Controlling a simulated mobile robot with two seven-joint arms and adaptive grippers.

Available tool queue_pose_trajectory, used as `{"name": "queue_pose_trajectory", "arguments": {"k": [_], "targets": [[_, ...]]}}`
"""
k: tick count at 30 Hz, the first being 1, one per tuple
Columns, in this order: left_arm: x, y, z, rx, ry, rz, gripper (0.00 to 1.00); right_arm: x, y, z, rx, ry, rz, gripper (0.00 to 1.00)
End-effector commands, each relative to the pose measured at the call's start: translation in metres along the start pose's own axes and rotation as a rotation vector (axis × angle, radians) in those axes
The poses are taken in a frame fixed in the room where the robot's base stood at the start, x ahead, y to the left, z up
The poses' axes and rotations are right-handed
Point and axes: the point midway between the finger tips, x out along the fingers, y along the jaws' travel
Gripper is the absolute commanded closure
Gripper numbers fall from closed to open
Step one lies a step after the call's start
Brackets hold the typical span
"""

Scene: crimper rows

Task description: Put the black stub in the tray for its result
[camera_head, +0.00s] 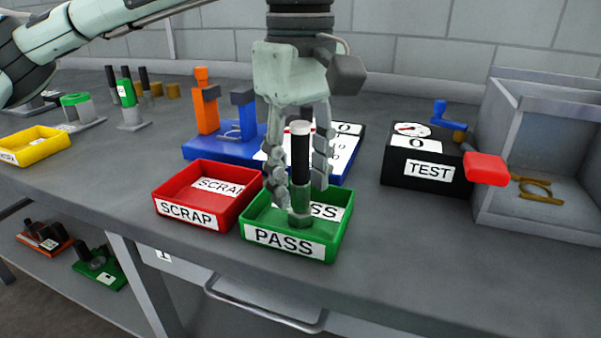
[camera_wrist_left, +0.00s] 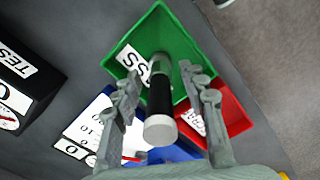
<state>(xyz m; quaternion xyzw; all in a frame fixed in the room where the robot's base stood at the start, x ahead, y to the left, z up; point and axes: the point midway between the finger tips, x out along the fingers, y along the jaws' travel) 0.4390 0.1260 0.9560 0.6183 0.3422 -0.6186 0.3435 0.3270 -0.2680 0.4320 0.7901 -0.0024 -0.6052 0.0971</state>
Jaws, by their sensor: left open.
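The black stub (camera_head: 300,155) has a pale top, a black body and a greenish-grey lower end. It stands upright in the green PASS tray (camera_head: 285,245), and also shows in the left wrist view (camera_wrist_left: 160,100). My left gripper (camera_head: 298,188) points down over the green tray. Its fingers are open, one on each side of the stub, with gaps visible. In the left wrist view the stub stands between the open fingers (camera_wrist_left: 160,88). The red SCRAP tray (camera_head: 185,213) sits just left of the green tray and holds only its label. My right gripper is not in view.
A blue fixture with an orange post (camera_head: 206,105) stands behind the trays. A black TEST box (camera_head: 425,165) with a red block is to the right, beside a grey open bin (camera_head: 540,225). A yellow tray (camera_head: 35,145) and more stubs are at the left.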

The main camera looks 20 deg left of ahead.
Motion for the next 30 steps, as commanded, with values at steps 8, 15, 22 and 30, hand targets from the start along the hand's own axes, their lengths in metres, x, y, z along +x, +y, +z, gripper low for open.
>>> {"name": "queue_pose_trajectory", "arguments": {"k": [8,15,22,30], "targets": [[-0.036,0.001,0.000,0.000,0.000,0.004,0.58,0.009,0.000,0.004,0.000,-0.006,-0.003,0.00],[-0.089,0.001,0.001,0.001,0.000,0.002,0.58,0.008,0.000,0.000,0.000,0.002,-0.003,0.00],[-0.119,0.000,0.000,0.000,0.002,0.000,0.58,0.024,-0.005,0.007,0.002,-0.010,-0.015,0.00],[-0.123,0.000,0.000,0.002,0.001,-0.002,0.58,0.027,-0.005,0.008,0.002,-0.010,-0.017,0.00]]}}
